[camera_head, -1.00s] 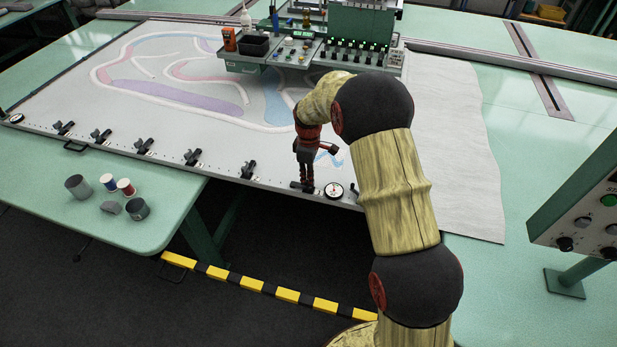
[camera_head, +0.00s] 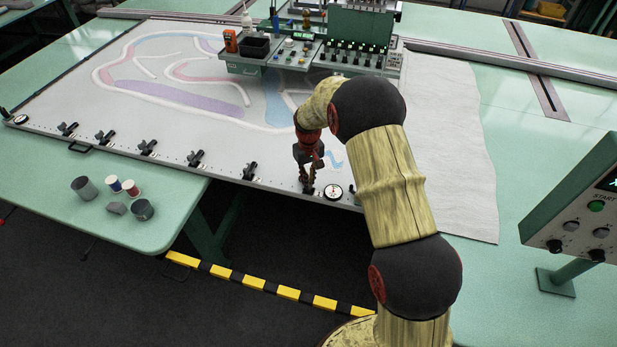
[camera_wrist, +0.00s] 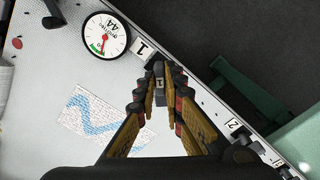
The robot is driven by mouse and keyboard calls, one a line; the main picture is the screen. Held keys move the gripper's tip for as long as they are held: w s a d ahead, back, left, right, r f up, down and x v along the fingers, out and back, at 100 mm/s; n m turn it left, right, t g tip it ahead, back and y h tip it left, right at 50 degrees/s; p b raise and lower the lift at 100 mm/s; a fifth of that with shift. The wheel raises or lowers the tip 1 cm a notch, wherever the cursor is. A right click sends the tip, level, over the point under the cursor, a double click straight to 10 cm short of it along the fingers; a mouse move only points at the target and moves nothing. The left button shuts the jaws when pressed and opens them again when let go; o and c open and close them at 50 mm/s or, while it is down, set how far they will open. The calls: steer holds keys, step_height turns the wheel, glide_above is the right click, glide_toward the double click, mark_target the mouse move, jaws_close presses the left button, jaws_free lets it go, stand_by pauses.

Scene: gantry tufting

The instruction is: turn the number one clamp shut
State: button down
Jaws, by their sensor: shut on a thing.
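My gripper (camera_head: 308,184) is over the clamp at the front rail in the head view, just left of the round gauge (camera_head: 333,191). In the wrist view my gripper (camera_wrist: 159,86) has its yellow-and-black fingers shut on the clamp, which they partly hide. I cannot tell how far the clamp is turned.
The gauge (camera_wrist: 106,35) is close to my fingers. Further clamps (camera_head: 250,170) line the rail to the left. Cans and spools (camera_head: 115,195) stand on the green table. A control box (camera_head: 585,215) is at the right. A yellow-black strip (camera_head: 265,285) runs below.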

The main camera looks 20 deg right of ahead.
steer(key=m+p, duration=0.1)
steer(key=m, duration=0.3)
steer(key=shift+w+r+m, duration=0.1)
steer(key=shift+m, duration=0.2)
steer(key=shift+m+p, duration=0.4)
steer(key=shift+m, duration=1.5)
steer(key=c, duration=1.9)
jaws_free()
step_height(320, 180, up, 12)
